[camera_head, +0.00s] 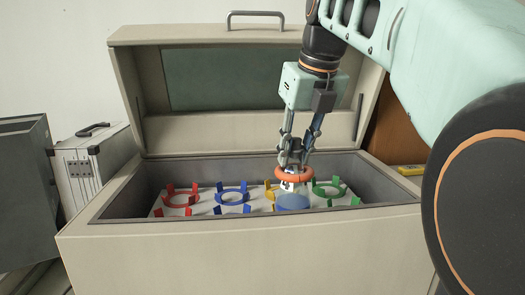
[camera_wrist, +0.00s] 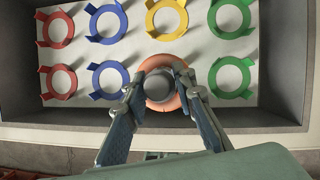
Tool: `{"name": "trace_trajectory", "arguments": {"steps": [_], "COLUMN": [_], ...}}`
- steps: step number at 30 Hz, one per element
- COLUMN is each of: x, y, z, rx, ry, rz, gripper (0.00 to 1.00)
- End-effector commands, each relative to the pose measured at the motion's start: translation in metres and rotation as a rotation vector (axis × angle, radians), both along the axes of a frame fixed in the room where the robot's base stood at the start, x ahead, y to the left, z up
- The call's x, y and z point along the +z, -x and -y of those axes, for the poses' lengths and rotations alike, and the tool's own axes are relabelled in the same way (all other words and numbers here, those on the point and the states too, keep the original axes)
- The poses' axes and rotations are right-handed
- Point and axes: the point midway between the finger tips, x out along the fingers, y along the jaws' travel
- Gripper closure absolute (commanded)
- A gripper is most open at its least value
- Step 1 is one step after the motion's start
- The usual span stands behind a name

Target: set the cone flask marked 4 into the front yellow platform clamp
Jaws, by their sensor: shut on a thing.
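My gripper (camera_head: 291,160) is shut on the neck of a cone flask (camera_head: 293,202) with an orange collar, a white label and bluish contents. The mark on the label is too small to read surely. In the wrist view, my fingertips (camera_wrist: 159,88) close on both sides of the flask's grey top (camera_wrist: 158,86), with its orange collar (camera_wrist: 174,61) around it. The flask is upright over the yellow place in the front row and hides the front yellow clamp. I cannot tell whether it touches that clamp. The back yellow clamp (camera_wrist: 167,31) is empty.
The clamps stand on a white board (camera_wrist: 138,55) inside an open grey box (camera_head: 240,235). Front blue (camera_wrist: 110,95) and front green (camera_wrist: 246,76) clamps flank the flask. Red clamps (camera_wrist: 63,93) are at left. The raised lid (camera_head: 215,120) stands behind my arm.

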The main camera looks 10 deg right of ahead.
Motion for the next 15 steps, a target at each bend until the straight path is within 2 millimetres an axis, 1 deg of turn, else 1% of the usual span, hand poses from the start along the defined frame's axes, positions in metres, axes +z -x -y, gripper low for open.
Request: {"name": "trace_trajectory", "arguments": {"steps": [15], "x": [-0.014], "y": [0.0], "z": [0.0], "rx": [0.001], "ry": [0.001], "rz": [0.003], "gripper": [1.0]}}
